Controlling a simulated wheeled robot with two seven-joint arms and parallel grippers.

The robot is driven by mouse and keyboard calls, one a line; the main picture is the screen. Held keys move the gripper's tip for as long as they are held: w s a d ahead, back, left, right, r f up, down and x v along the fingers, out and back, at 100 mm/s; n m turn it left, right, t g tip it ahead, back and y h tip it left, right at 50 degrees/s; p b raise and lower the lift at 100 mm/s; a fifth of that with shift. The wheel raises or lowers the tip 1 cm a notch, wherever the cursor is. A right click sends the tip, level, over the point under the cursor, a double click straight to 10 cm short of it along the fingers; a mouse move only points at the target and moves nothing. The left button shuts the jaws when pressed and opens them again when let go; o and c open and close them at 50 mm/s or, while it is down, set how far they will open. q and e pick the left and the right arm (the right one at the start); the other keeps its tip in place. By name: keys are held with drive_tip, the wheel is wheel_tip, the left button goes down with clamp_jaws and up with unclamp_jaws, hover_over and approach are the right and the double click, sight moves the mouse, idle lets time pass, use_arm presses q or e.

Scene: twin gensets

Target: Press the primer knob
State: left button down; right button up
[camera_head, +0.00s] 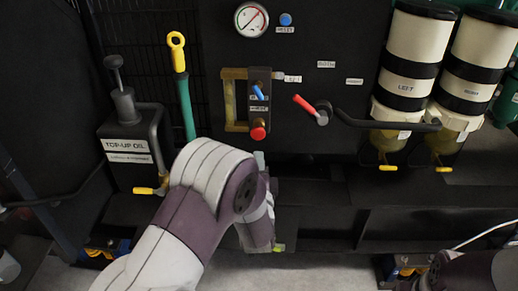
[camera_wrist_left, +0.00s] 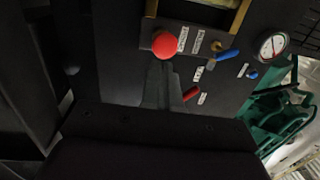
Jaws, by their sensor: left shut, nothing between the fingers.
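A round red knob (camera_head: 258,131) sits at the bottom of a small dark block on the black panel. I take it for the primer knob, though its label is too small to read. The red knob also shows large in the left wrist view (camera_wrist_left: 164,44). My left gripper (camera_head: 259,158) is just below it, pointing up at the panel. Its shut, empty fingers (camera_wrist_left: 163,68) end close under the knob in the left wrist view. I cannot tell whether they touch it. My right gripper is not seen; only part of my right arm shows at the lower right.
A blue lever (camera_head: 258,92) sits just above the knob, and a red-handled lever (camera_head: 304,104) is to its right. A gauge (camera_head: 251,19) and blue button (camera_head: 286,19) are higher up. The oil can (camera_head: 126,146) stands left; filter canisters (camera_head: 413,55) hang right.

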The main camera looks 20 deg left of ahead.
use_arm(q)
drive_tip(key=shift+p+v, duration=0.4)
drive_tip(key=shift+v, duration=2.55)
drive_tip(key=shift+r, duration=0.1)
